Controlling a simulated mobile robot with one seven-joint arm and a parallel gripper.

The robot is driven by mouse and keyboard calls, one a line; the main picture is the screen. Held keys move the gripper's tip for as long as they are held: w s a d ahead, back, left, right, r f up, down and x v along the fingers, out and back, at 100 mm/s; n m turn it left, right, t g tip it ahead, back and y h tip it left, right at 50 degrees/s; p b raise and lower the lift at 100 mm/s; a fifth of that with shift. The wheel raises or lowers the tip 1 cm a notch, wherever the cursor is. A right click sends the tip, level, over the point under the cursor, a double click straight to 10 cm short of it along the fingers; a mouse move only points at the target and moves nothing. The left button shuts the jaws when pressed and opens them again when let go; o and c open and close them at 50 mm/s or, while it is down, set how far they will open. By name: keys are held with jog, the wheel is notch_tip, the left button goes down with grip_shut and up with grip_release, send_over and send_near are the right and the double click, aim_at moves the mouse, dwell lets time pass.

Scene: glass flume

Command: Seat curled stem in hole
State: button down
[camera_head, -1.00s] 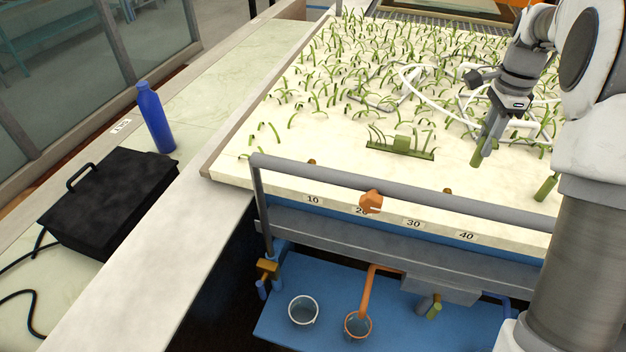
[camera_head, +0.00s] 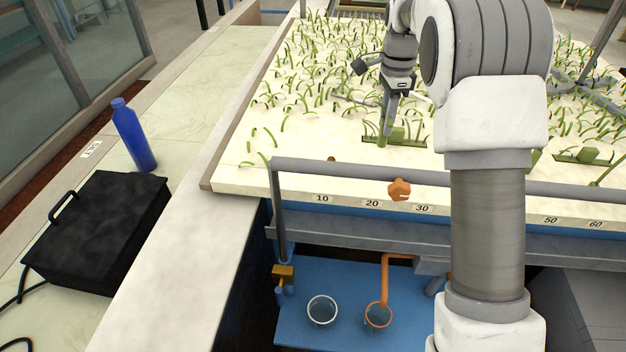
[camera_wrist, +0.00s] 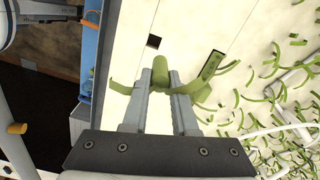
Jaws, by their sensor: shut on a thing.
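My gripper (camera_wrist: 161,82) is shut on a green plug (camera_wrist: 158,68) with curled stems (camera_wrist: 192,86) spreading to both sides. In the head view my gripper (camera_head: 385,122) points down over the cream bed (camera_head: 232,168), with the plug's green end (camera_head: 382,141) below the fingers. Whether the plug touches the bed is unclear. A green strip with a raised block (camera_head: 399,134) lies close beside the plug.
Many curled green stems (camera_head: 300,88) cover the bed behind. A grey rail (camera_head: 350,174) with an orange knob (camera_head: 399,190) runs along the front edge. A blue bottle (camera_head: 133,137) and black case (camera_head: 95,233) stand left. The bed's front left corner is mostly clear.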

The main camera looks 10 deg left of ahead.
jog(key=shift+s+a+f+p, duration=0.2)
jog(key=shift+a+f+p, duration=0.05)
jog(key=shift+a+f, duration=1.75)
jog(key=shift+s+a+f+p, duration=0.3)
jog(key=shift+a+f, duration=1.4)
jog(key=shift+a, duration=0.6)
jog(key=shift+s+a+f+p, duration=0.15)
jog(key=shift+a+f+p, duration=0.1)
jog(key=shift+a+f, duration=1.75)
jog(key=shift+a, duration=0.15)
jog(key=shift+f, duration=0.1)
jog(key=c, duration=0.7)
grip_release()
